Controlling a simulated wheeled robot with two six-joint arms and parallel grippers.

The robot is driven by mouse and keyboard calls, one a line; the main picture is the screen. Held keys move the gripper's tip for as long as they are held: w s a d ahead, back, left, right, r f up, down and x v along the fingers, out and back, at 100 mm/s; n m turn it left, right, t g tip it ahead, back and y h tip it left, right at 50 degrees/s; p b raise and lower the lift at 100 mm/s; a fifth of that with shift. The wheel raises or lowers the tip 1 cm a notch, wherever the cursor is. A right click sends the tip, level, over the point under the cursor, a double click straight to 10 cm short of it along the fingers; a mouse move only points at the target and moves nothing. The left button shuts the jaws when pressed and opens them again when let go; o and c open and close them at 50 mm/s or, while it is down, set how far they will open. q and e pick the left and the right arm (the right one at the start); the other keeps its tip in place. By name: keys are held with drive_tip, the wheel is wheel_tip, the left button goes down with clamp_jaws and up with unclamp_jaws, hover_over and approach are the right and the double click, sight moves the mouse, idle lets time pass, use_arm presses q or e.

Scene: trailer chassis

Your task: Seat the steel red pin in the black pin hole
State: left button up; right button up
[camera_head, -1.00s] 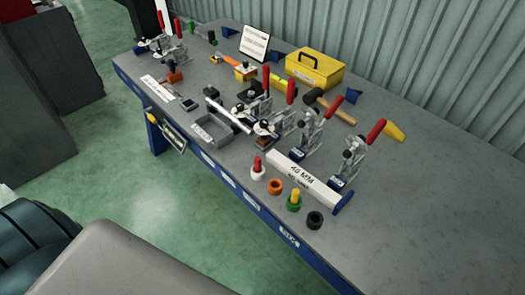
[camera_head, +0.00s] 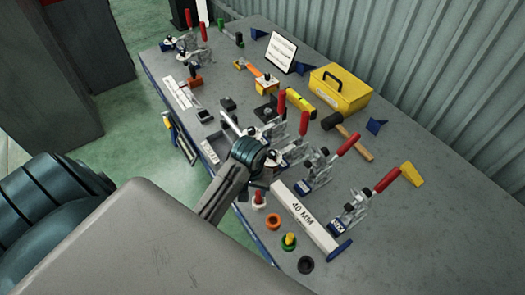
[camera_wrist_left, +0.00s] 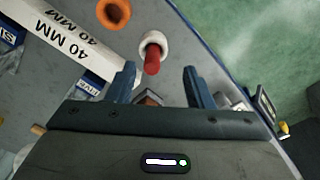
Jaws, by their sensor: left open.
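The red pin (camera_head: 258,195) stands upright in a white ring holder (camera_head: 258,204) near the bench's front edge. In the left wrist view the red pin (camera_wrist_left: 152,62) and white ring (camera_wrist_left: 155,41) lie just beyond the fingertips, between their lines. A black ring (camera_head: 306,264), with a dark hole, is at the near end of the ring row. My left gripper (camera_wrist_left: 160,76) is open and empty; in the head view its blue fingers (camera_head: 258,183) are partly hidden by my wrist, close to the pin. My right gripper is not in view.
Between the white and black rings stand an orange ring (camera_head: 273,222) and a green ring with a yellow pin (camera_head: 289,241). A white 40 MM bar (camera_head: 302,215) lies beside the row. Red-handled toggle clamps (camera_head: 318,168) stand behind. The bench's right end is clear.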

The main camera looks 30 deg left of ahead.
sight(259, 192)
use_arm(q)
drive_tip(key=shift+w+r+n, duration=0.3)
drive_tip(key=shift+w+r, duration=0.65)
drive_tip(key=shift+w, duration=0.15)
drive_tip(key=shift+w+r+g, duration=0.1)
drive_tip(key=shift+w+g, duration=0.05)
drive_tip(key=shift+g, duration=0.15)
drive_tip(key=shift+f+b, duration=0.3)
drive_tip(key=shift+b, duration=0.1)
wheel_tip(259, 192, down, 2)
drive_tip(key=shift+w+f+b, duration=0.1)
drive_tip(key=shift+f+b, duration=0.1)
drive_tip(key=shift+b, duration=0.85)
drive_tip(key=shift+f+p, duration=0.55)
drive_tip(key=shift+f, duration=0.55)
drive_tip(key=shift+d+f+p, duration=0.1)
drive_tip(key=shift+f+p, duration=0.45)
wheel_tip(259, 192, down, 4)
drive_tip(key=shift+d+r+p, duration=0.1)
drive_tip(key=shift+r+p, duration=0.15)
drive_tip(key=shift+p, duration=0.5)
drive_tip(key=shift+f, duration=0.4)
clamp_jaws()
